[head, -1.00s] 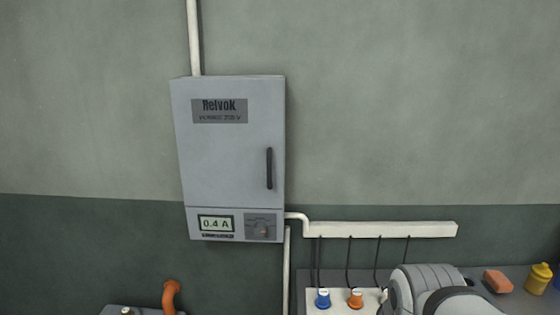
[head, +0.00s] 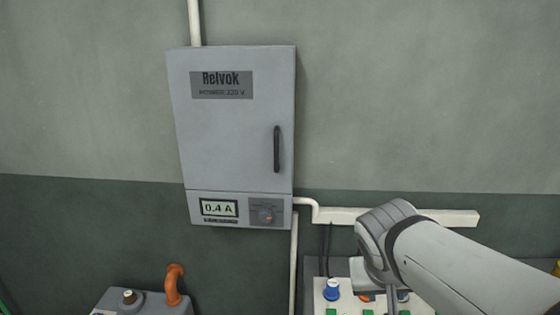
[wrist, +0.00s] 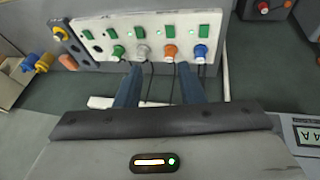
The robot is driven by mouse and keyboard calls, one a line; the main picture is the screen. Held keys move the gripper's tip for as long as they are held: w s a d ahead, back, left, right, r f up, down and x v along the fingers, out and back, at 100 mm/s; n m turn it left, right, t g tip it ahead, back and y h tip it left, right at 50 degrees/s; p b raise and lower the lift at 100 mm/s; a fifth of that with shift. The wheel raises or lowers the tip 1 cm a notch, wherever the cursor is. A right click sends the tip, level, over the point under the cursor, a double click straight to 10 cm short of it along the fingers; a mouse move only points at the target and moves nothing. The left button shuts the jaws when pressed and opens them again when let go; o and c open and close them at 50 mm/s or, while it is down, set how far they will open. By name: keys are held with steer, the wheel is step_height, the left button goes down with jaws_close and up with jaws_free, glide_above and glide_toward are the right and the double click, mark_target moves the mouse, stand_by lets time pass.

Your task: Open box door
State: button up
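The grey Relvok power box (head: 182,120) hangs on the wall left of centre in the head view. Its door (head: 225,140) looks shut, with a dark vertical handle (head: 277,149) near the right edge. In the head view my arm is right of and below the box.
A white control panel (wrist: 150,38) with green switches and coloured knobs lies beyond my fingers. A white conduit (head: 335,216) runs along the wall right of the box. An orange pipe (head: 173,284) rises from a grey unit at lower left. The space before the door is clear.

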steer(key=w+a+r+t+h+b, duration=0.1)
steer(key=w+r+t+h+b, duration=0.15)
steer(key=w, duration=0.55)
steer(key=m+t+y+b, duration=0.15)
steer(key=t+b, duration=0.25)
steer(key=t, duration=0.7)
glide_toward(275, 153)
steer(key=x, duration=0.2)
steer(key=p+x, duration=0.2)
steer(key=x, duration=0.3)
steer(key=shift+w+d+r, duration=0.1)
steer(key=shift+w, duration=0.1)
steer(key=shift+x, duration=0.8)
steer(key=shift+c, duration=0.3)
jaws_close()
